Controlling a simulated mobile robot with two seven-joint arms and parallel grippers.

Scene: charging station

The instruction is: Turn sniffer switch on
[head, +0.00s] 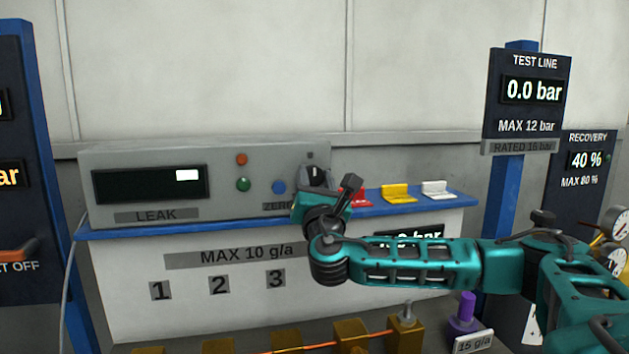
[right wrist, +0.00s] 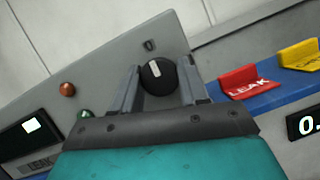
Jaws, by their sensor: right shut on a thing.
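The sniffer unit is a grey box (head: 225,157) with a dark LEAK display (head: 150,184) showing a small white block. Its switch is a round black knob (right wrist: 158,77) with a white pointer mark, at the box's right end. The mark points up towards a small "0" label on the panel in the right wrist view. My right gripper (right wrist: 160,88) is shut on the knob, one finger on each side. In the head view my right gripper (head: 317,188) covers the knob's lower part. My left gripper is not in view.
An orange button (head: 241,159), a green one (head: 243,185) and a blue one (head: 279,187) sit left of the knob. Red (right wrist: 247,82), yellow (head: 398,193) and white (head: 437,189) tags stand right on the blue shelf. A blue post (head: 502,200) rises farther right.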

